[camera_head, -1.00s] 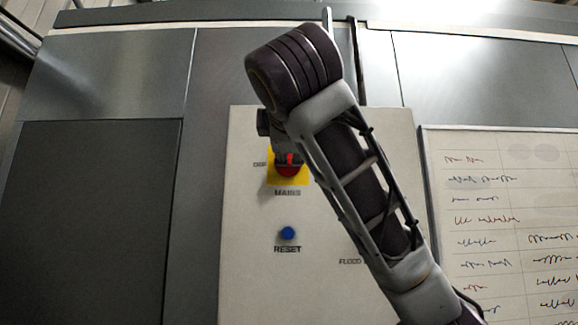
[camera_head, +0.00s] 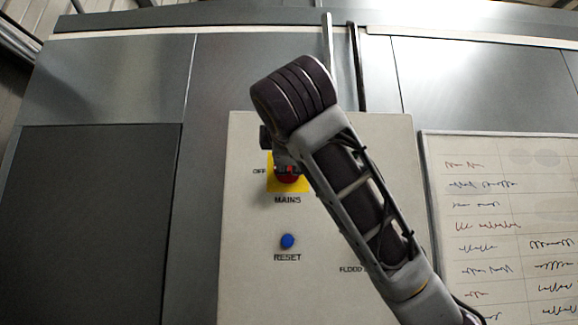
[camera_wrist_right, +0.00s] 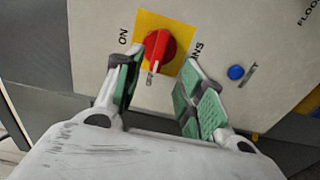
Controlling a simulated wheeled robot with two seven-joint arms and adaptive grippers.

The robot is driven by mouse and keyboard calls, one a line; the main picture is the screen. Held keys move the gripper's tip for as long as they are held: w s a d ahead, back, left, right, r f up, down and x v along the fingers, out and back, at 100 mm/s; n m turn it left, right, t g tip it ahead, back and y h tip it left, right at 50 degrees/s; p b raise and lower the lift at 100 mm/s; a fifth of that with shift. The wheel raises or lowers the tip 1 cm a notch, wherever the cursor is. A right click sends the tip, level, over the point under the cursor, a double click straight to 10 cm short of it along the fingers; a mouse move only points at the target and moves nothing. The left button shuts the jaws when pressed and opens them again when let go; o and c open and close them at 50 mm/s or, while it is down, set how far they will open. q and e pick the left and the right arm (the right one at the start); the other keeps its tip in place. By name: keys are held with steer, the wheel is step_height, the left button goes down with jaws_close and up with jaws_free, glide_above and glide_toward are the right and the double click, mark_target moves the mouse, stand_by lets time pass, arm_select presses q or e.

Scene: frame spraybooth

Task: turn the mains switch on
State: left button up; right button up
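The mains switch is a red rotary knob (camera_wrist_right: 158,50) on a yellow plate (camera_wrist_right: 181,36), mounted on a pale control panel (camera_wrist_right: 92,22). In the right wrist view, the knob's white mark points at the OFF label, and the ON label is to the left. My right gripper (camera_wrist_right: 165,64) is open, with its green-padded fingers on either side of the knob's near edge; I cannot tell whether they touch it. In the head view, my right wrist and gripper (camera_head: 282,160) partly cover the knob (camera_head: 288,177) and hide the ON label. My left gripper is not in view.
A blue RESET button (camera_head: 287,241) sits below the switch. A FLOOD label (camera_head: 351,269) is partly hidden behind my right arm. A whiteboard with handwriting (camera_head: 500,230) is right of the panel, and a dark panel (camera_head: 90,220) is left.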

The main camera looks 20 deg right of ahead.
mark_target(289, 168)
steer(key=p+x, duration=0.3)
steer(key=x, duration=0.7)
steer(key=shift+w, duration=0.25)
steer(key=shift+f, duration=0.1)
jaws_close()
